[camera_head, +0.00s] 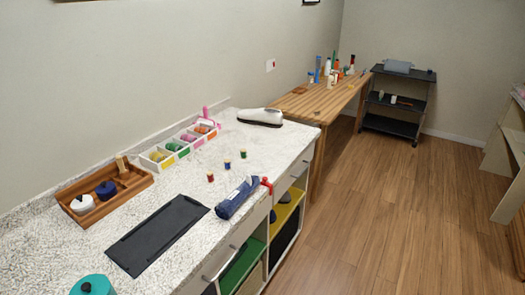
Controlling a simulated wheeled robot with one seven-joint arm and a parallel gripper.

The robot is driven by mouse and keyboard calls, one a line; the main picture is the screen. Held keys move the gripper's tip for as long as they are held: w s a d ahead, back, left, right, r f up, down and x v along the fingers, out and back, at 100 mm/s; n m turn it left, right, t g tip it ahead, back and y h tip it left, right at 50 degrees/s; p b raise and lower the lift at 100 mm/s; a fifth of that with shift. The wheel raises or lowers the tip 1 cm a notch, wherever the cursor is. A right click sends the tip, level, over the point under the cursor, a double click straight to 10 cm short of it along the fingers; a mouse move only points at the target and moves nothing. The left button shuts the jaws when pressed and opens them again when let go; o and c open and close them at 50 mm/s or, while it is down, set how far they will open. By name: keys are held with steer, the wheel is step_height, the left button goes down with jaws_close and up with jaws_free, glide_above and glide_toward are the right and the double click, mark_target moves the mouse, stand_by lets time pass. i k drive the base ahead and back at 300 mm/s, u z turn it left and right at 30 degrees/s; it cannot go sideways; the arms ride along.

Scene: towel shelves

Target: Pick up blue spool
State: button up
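Three small thread spools stand apart on the white speckled counter (185,250) in the head view. The blue spool (227,164) is the middle one of a slanted row. A red spool (210,177) is nearer and to its left, and a green spool (243,154) is farther and to its right. The blue spool looks upright, and nothing covers it. My gripper is not in view.
A dark blue rolled item (237,198) lies in front of the spools, beside a red clamp-like piece (267,184) at the counter edge. A black tray (158,234), wooden tray (140,183), divided white box (160,159) and white iron-like object (260,117) surround them. The floor (380,220) is open.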

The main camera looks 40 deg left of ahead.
mark_target(228, 162)
steer(key=u, duration=0.1)
steer(key=i, duration=1.55)
steer(key=u, duration=0.75)
steer(key=i, duration=1.1)
steer(key=u, duration=1.8)
steer(key=i, duration=0.65)
steer(key=u, duration=0.55)
